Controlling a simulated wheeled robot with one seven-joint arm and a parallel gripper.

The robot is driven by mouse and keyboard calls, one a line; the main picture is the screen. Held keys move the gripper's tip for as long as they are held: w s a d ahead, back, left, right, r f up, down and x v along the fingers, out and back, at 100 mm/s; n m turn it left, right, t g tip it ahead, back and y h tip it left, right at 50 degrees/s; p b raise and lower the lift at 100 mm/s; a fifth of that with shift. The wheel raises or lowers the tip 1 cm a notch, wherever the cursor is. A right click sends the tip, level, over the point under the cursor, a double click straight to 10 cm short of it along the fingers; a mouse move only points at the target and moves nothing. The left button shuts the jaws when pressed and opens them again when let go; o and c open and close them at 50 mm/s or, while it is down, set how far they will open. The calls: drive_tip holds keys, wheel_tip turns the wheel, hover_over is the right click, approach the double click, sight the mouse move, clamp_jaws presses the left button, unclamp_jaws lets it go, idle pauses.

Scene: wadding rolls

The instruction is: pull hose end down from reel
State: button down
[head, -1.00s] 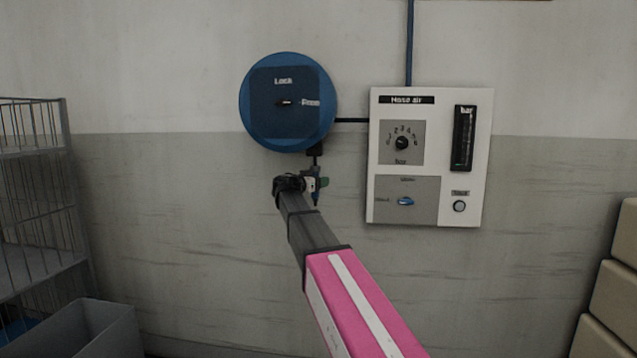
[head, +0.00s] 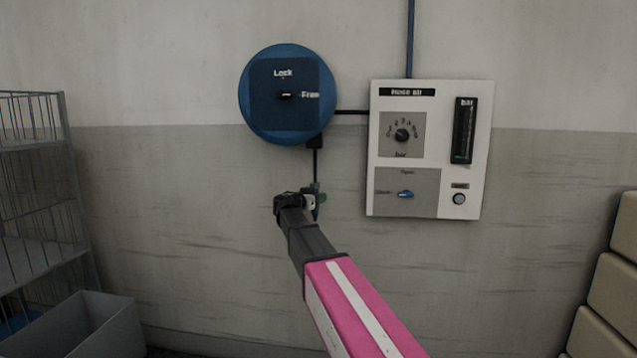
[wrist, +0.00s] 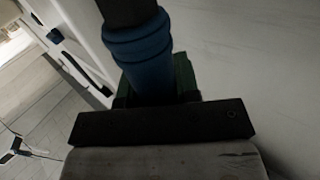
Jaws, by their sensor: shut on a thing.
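The round blue hose reel (head: 262,128) hangs on the wall, with a lever pointing towards "Free". A dark hose (head: 315,165) runs straight down from the reel's outlet to the hose end (head: 317,188). My gripper (head: 308,202) is shut on the hose end below the reel. The fingertips are mostly hidden there.
A wire rack (head: 40,190) and a grey bin (head: 95,325) stand at left. Beige stacked blocks (head: 612,290) are at the right edge. The wall below my gripper is clear.

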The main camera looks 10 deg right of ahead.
wheel_tip(320, 180, down, 24)
idle(0.4)
drive_tip(key=c, duration=0.8)
unclamp_jaws()
drive_tip(key=shift+a, duration=0.1)
drive_tip(key=v, duration=1)
drive_tip(key=shift+s+a+f, duration=0.1)
drive_tip(key=shift+s+a, duration=0.15)
drive_tip(key=shift+s, duration=0.05)
